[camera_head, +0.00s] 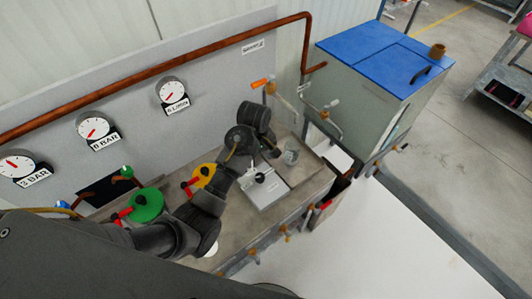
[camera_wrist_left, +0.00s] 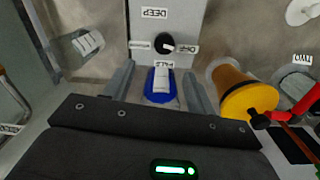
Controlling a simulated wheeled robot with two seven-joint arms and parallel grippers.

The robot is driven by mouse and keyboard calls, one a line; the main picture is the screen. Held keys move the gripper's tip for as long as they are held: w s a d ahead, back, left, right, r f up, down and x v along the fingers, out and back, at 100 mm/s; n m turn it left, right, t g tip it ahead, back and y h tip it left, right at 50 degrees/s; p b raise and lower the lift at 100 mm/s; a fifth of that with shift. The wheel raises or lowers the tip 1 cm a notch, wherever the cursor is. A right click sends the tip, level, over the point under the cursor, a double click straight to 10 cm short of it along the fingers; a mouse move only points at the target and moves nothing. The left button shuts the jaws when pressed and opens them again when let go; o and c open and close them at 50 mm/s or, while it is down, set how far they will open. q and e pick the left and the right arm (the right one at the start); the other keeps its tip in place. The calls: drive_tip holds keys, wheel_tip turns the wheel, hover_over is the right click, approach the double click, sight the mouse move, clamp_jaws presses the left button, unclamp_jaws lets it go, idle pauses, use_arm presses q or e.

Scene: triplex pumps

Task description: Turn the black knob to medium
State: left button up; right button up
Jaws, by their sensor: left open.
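The black knob (camera_head: 260,178) sits on a light grey box (camera_head: 270,191) on the bench. In the left wrist view the black knob (camera_wrist_left: 165,43) shows a white mark pointing right, among small label plates above, left and right of it. My left gripper (camera_wrist_left: 157,85) is open. Its fingers stand on either side of a blue round part (camera_wrist_left: 158,99) with a white label strip, just below the knob in that view. No contact with the knob shows. In the head view my left gripper (camera_head: 271,148) hangs over the box's far end. My right gripper is not in view.
A yellow disc valve (camera_head: 203,178) and a green one (camera_head: 147,205), with red handles, stand left of the box. A glass jar (camera_head: 291,154) stands right of it. Gauges (camera_head: 172,91) line the back panel; a blue-lidded tank (camera_head: 372,55) stands right.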

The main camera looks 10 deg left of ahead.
sight(260, 177)
use_arm(q)
drive_tip(key=s+f+p, duration=0.1)
drive_tip(key=s+f, duration=0.1)
drive_tip(key=shift+s+d+f, duration=0.1)
drive_tip(key=shift+s+f, duration=0.15)
drive_tip(key=shift+f, duration=0.05)
drive_tip(key=f, duration=0.1)
drive_tip(key=w+f, duration=0.1)
drive_tip(key=f, duration=0.2)
drive_tip(key=shift+w+p, duration=0.35)
wheel_tip(260, 177, down, 2)
drive_tip(key=shift+w+f, duration=0.1)
drive_tip(key=shift+f, duration=0.05)
drive_tip(key=shift+s+f, duration=0.3)
drive_tip(key=shift+f, duration=0.05)
drive_tip(key=shift+d+f, duration=0.1)
drive_tip(key=shift+f, duration=0.1)
drive_tip(key=c, duration=1)
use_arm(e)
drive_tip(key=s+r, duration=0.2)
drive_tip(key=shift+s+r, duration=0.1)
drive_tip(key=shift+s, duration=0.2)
